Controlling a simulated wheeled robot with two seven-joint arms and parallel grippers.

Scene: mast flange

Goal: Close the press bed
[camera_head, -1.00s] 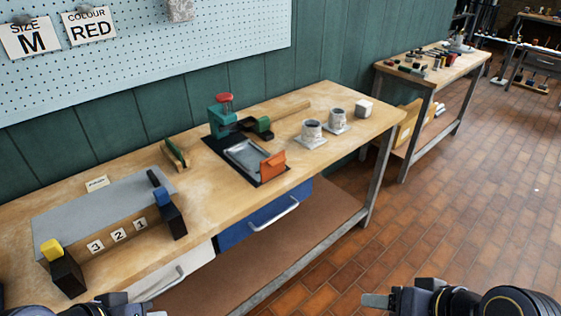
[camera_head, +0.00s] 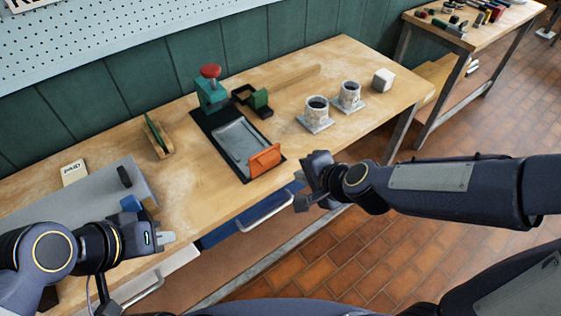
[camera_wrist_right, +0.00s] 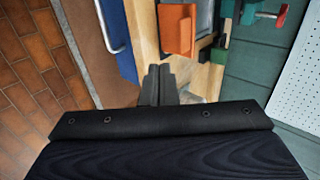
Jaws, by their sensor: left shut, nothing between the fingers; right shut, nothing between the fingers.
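The press bed (camera_head: 240,143) is a grey tray on a dark base plate on the workbench. An orange upright plate (camera_head: 265,160) stands at its front end. The teal press with a red knob (camera_head: 211,88) stands behind the bed. In the right wrist view the orange plate (camera_wrist_right: 177,30) is just ahead of my fingers. My right gripper (camera_head: 302,192) is shut and empty, in front of the bench edge, to the right of and nearer than the orange plate, apart from it. My left gripper (camera_head: 167,238) is shut and empty at the lower left, near the bench front.
A blue drawer (camera_head: 240,222) with a handle is below the bench front. A grey-topped box (camera_head: 100,195) stands at left.

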